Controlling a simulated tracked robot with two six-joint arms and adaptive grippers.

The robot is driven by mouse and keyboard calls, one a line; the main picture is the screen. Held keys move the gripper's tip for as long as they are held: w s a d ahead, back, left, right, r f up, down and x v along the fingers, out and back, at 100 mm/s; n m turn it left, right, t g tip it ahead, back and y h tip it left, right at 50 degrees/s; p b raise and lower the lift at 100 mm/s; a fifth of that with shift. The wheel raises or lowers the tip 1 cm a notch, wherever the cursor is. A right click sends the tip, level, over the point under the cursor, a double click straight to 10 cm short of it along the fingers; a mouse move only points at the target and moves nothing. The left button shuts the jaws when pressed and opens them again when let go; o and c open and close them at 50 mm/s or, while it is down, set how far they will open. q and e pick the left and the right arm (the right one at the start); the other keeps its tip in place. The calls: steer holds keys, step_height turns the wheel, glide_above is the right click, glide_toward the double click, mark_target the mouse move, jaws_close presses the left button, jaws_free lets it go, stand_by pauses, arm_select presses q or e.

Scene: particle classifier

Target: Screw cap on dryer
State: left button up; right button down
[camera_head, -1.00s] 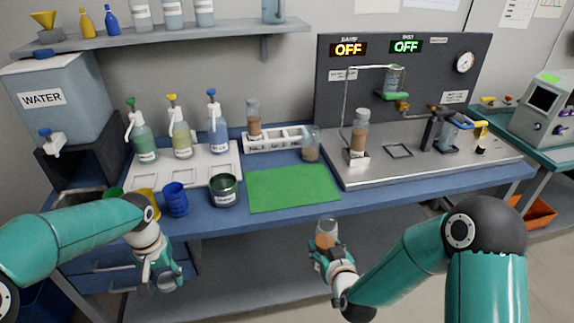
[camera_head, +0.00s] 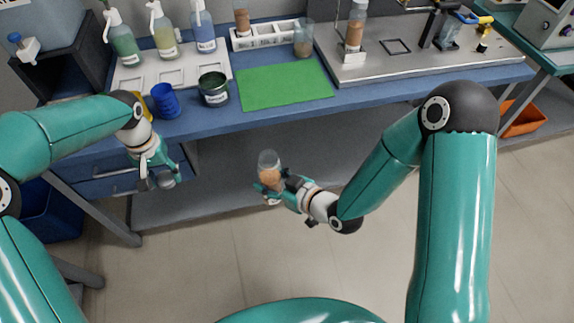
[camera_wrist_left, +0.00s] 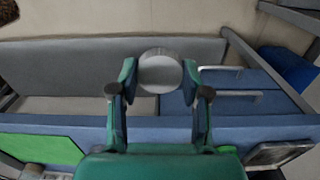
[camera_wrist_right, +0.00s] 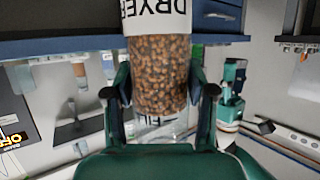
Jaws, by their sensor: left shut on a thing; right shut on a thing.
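My left gripper (camera_head: 157,181) is shut on a round grey cap (camera_wrist_left: 160,72), held between its fingertips in front of the bench. My right gripper (camera_head: 272,190) is shut on the dryer (camera_head: 269,163), a clear cylinder partly filled with brown granules. It is held roughly upright, to the right of the cap and apart from it. In the right wrist view the dryer (camera_wrist_right: 158,75) shows its white label and granules between the fingers. Its top end is too small in the head view to make out in detail.
The blue bench (camera_head: 350,90) runs behind both grippers, with a green mat (camera_head: 285,86), a dark green jar (camera_head: 213,90) and a blue cup (camera_head: 165,101) near its front edge. A grey lower shelf (camera_head: 225,185) lies below. The space between the grippers is clear.

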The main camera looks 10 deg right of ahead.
stand_by(0.3)
arm_select(q)
steer(key=shift+s+a, duration=0.1)
steer(key=shift+s, duration=0.15)
steer(key=r, duration=0.1)
steer(key=d+r+m, duration=0.1)
steer(key=r, duration=0.1)
steer(key=shift+s+d+r+m, duration=0.25)
steer(key=shift+s+m, duration=0.05)
steer(key=s+d+r+m, duration=0.1)
steer(key=d+r+m, duration=0.1)
steer(key=d, duration=0.5)
steer(key=s+d+r+m, duration=0.1)
steer(key=d+r+m, duration=0.1)
steer(key=d+r, duration=0.3)
steer(key=s+d+r+m, duration=0.1)
steer(key=d+r, duration=0.3)
steer(key=d, duration=0.7)
steer(key=shift+s+r+m, duration=0.25)
steer(key=shift+s+m, duration=0.15)
steer(key=shift+s, duration=0.1)
steer(key=shift+a, duration=0.1)
steer(key=shift+f, duration=0.15)
